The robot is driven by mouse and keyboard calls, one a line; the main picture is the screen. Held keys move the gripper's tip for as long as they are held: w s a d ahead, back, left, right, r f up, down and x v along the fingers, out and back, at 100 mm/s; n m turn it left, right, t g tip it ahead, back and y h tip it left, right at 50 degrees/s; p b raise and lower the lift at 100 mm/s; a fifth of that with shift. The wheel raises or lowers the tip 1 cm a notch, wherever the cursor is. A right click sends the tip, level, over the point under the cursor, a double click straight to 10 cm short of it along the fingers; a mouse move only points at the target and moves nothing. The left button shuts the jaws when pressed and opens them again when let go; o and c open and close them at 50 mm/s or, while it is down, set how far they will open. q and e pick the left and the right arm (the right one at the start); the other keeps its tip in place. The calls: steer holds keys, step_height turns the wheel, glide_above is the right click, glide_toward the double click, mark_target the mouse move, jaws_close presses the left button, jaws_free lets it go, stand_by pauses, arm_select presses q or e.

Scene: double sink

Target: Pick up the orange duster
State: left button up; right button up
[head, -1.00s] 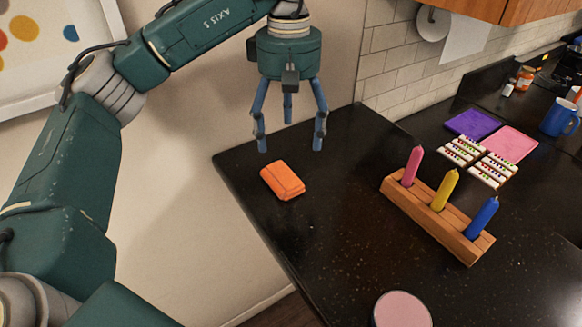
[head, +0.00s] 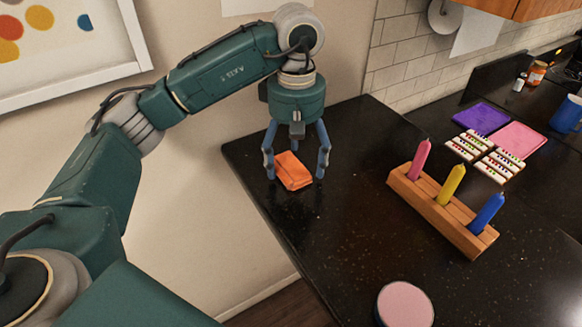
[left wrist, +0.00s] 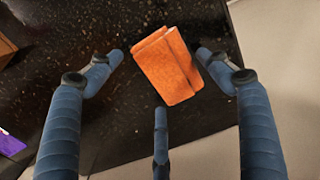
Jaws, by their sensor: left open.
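The orange duster (head: 293,171) lies on the black counter near its left edge in the head view. In the left wrist view the duster (left wrist: 167,66) is a small, slightly tilted orange block. My left gripper (head: 296,174) points down over it, with its blue fingers spread on either side. In the left wrist view the left gripper (left wrist: 160,68) is open, and the duster sits between and just beyond the fingertips. I see a gap on each side, so the fingers do not appear to grip it. My right gripper is not in view.
A wooden holder (head: 440,212) with pink, yellow and blue candle-like pieces stands to the right. A round pink-topped object (head: 405,304) is at the front. Purple (head: 481,118) and pink (head: 517,139) squares lie farther back. The counter around the duster is clear.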

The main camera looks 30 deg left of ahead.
mark_target(295, 164)
arm_select(q)
steer(key=shift+c, duration=1.3)
steer(key=c, duration=0.7)
steer(key=shift+c, duration=0.3)
steer(key=shift+r, duration=0.4)
step_height(295, 164, up, 19)
steer(key=p, duration=0.1)
steer(key=shift+r, duration=0.15)
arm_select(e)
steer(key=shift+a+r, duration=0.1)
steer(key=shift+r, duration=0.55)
arm_select(q)
steer(key=shift+o, duration=0.3)
